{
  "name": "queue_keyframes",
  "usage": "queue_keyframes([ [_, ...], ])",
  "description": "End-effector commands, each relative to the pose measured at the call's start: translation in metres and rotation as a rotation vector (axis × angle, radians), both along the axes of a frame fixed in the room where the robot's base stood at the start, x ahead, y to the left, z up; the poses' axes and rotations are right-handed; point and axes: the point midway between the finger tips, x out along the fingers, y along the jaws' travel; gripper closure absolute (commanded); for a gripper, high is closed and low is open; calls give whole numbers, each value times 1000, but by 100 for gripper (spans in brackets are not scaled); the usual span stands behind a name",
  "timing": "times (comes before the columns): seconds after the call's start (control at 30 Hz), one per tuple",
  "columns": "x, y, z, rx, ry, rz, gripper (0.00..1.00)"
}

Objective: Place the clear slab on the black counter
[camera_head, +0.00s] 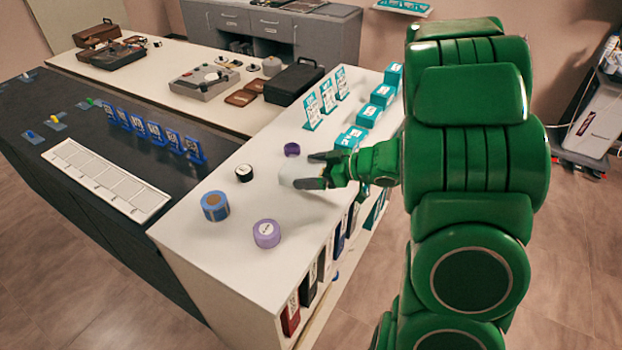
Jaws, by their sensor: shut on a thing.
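A pale, see-through slab (291,174) is between the dark fingers of my gripper (307,170), which is shut on it. My gripper is over the white counter (208,258), near its middle. Whether the slab touches the white surface cannot be told. Part of the slab is hidden by the fingers. The black counter (106,143) is to the left, joined to the white one.
A purple jar (266,234), a blue roll (214,207), a black puck (244,173) and a small purple jar (292,150) stand around my gripper. On the black counter are a white grid tray (85,182) and a row of blue stands (154,133). Teal boxes (368,115) stand behind.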

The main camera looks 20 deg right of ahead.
Motion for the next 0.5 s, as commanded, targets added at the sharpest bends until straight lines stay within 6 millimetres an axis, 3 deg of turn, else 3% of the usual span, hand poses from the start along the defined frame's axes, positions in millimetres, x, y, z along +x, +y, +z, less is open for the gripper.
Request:
queue_keyframes([
  [0.2, 0, 0, 29, -1, -4, 1, 57],
  [0.5, 1, 0, 53, 0, -4, 0, 57],
])
